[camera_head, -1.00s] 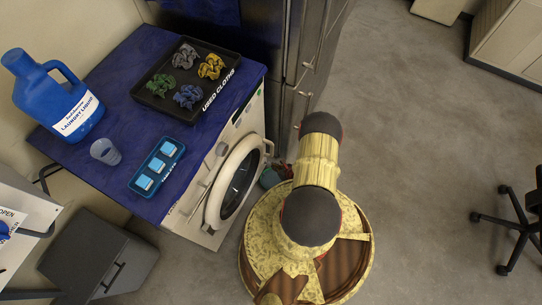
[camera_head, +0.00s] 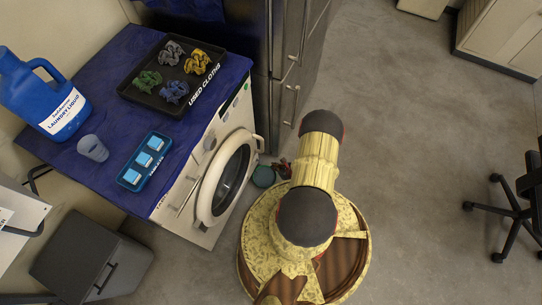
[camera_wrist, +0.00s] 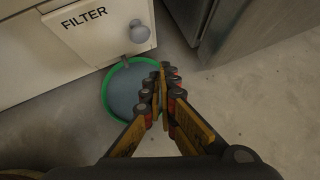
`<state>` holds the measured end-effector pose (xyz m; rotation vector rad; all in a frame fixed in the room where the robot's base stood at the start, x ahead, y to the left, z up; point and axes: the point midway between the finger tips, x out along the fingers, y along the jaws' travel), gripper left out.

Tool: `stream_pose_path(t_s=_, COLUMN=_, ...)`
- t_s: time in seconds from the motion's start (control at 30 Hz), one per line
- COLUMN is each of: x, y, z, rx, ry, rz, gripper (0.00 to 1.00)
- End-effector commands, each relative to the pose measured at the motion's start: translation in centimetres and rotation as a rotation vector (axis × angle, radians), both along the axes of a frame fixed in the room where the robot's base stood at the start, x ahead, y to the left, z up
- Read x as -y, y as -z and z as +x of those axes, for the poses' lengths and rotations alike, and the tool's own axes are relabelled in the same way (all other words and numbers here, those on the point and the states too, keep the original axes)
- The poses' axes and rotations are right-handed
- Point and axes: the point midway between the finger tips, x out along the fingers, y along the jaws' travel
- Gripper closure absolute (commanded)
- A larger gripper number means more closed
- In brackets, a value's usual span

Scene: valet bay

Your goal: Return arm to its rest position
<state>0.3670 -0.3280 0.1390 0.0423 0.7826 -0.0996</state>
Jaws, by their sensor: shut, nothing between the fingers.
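My arm stands folded over my round base in the head view, beside the front of the washing machine (camera_head: 215,195). My gripper (camera_wrist: 162,72) is in the wrist view, its fingers together with nothing between them. It points down toward the floor, over the right edge of a green-rimmed round basin (camera_wrist: 120,92). In the head view, part of the gripper shows low by the machine's right front corner (camera_head: 284,168), next to the basin (camera_head: 263,177). My arm hides most of the gripper there.
A blue-covered top carries a used cloths tray (camera_head: 150,98), a tablet tray (camera_head: 133,181), a cup (camera_head: 93,148) and a laundry liquid jug (camera_head: 50,105). A grey bin (camera_head: 85,255) stands at left, a metal cabinet (camera_head: 290,75) behind. Floor at right is clear up to a chair (camera_head: 510,215).

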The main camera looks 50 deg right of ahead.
Motion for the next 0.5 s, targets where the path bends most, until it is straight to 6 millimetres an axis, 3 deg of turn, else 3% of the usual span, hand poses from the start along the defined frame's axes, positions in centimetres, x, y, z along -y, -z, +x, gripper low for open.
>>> stream_pose_path(t_s=0.03, x=0.5, y=-1.8, z=-0.8, rx=0.002, ry=0.004, rz=-0.002, gripper=1.00)
stream_pose_path(t_s=0.2, x=1.1, y=-4.3, z=-3.3, rx=0.003, ry=0.004, rz=-0.002, gripper=1.00)
stream_pose_path(t_s=0.5, x=1.6, y=-6.5, z=-5.7, rx=0.003, ry=0.000, rz=-0.002, gripper=1.00)
